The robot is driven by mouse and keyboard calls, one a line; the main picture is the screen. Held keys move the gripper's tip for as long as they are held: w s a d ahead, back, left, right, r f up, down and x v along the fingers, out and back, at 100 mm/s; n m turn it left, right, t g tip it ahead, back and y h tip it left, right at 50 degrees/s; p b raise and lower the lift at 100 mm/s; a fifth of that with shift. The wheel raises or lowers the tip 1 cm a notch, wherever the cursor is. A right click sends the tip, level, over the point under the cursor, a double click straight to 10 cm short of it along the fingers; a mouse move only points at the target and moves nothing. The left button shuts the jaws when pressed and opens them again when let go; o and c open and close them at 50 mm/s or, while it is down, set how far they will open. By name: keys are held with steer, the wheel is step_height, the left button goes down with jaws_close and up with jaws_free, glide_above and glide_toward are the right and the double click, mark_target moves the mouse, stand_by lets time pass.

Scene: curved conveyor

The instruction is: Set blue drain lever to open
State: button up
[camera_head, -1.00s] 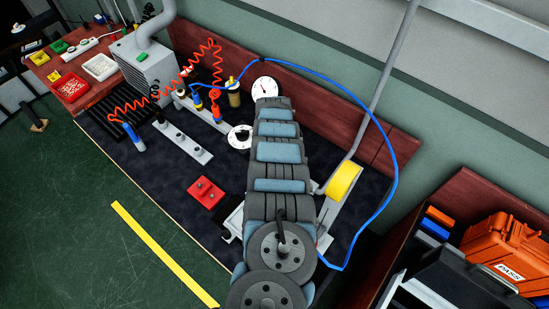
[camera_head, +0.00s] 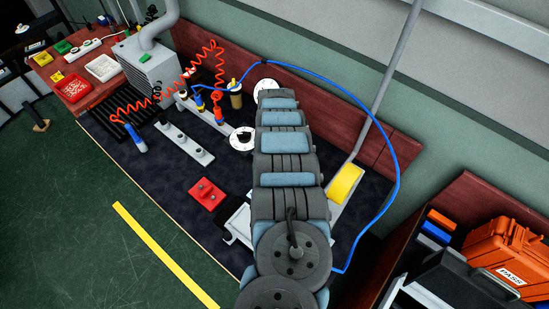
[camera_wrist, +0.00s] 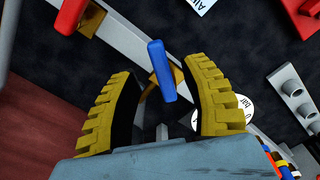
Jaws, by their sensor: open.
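The blue lever (camera_wrist: 161,72) shows in the wrist view as a flat blue bar on a brass-coloured fitting, attached to a pale rail. My gripper (camera_wrist: 159,69), with yellow ribbed fingers, is open. The lever lies between the two fingers in the picture, with dark gaps on both sides. I see no clear contact, and the depth between them is hard to judge. In the head view my own arm hides the gripper, and I cannot make out this lever there for certain.
In the wrist view a red handle (camera_wrist: 71,16) is on the same rail at upper left, and a white gauge face (camera_wrist: 237,112) lies just behind the right finger. In the head view a blue hose (camera_head: 375,118) loops right of my arm. A red block (camera_head: 207,195) sits left.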

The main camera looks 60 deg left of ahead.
step_height(320, 180, up, 8)
steer(key=shift+r, duration=0.2)
stand_by(0.3)
stand_by(0.5)
